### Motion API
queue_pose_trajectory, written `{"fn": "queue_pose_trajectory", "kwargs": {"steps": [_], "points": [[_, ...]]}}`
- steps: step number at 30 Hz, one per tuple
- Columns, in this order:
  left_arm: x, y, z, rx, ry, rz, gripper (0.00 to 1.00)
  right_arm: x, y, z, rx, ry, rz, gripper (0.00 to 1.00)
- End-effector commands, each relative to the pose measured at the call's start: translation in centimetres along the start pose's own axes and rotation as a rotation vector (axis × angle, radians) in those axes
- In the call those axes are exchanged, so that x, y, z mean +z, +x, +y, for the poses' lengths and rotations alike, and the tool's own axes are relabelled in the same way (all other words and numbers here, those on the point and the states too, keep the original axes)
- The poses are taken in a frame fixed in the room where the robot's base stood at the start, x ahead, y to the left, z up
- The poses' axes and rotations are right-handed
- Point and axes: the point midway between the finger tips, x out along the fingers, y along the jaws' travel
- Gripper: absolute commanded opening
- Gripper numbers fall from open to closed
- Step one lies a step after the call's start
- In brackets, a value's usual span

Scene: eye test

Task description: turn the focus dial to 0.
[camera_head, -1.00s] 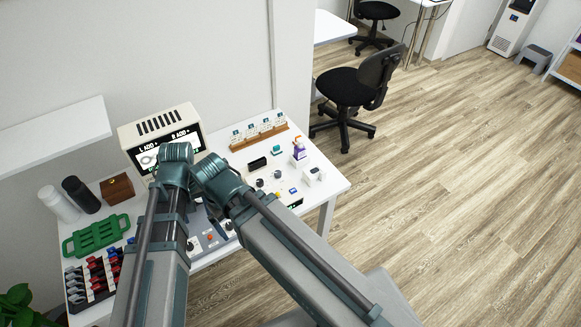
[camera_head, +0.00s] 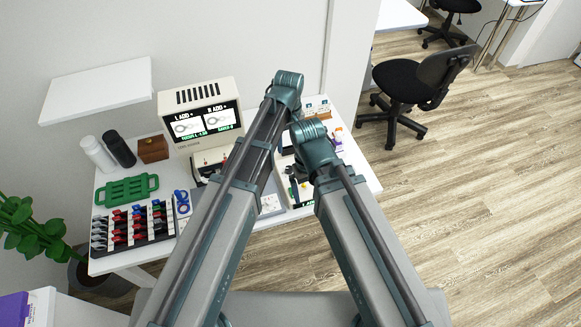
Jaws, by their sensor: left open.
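The display unit (camera_head: 196,93) stands at the back of the white table, its screen lit with two ring pictures, "L ADD+", "R ADD+" and small green text too fine to read surely. Below it a light panel (camera_head: 212,158) with small controls shows partly. My left arm is folded across the table's middle. Its dark gripper (camera_head: 203,177), small and partly hidden by the arm, appears open and empty by that panel. A grey console (camera_head: 270,204) shows in part between my arms. I cannot make out which control is the focus dial. My right gripper is hidden behind its arm.
A green rack (camera_head: 126,190) and a tray of red, blue and dark pieces (camera_head: 130,230) lie at the left. White (camera_head: 97,154) and black (camera_head: 119,149) bottles and a wooden box (camera_head: 152,149) stand behind them. A shelf (camera_head: 97,92) overhangs the back left.

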Motion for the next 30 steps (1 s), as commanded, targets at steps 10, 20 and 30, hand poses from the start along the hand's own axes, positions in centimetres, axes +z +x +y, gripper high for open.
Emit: {"fn": "queue_pose_trajectory", "kwargs": {"steps": [10,20,30], "points": [[0.0,5.2,0.0,0.0,0.001,0.0,0.64,-0.3,5.1,-0.5,0.0,0.002,0.0,1.0],[0.0,9.7,0.0,0.0,0.001,0.0,0.64,-0.6,9.6,-0.9,0.0,0.002,0.0,1.0],[0.0,12.4,0.0,0.0,0.001,0.0,0.64,-0.7,12.3,-1.2,0.0,0.001,0.0,1.0]]}}
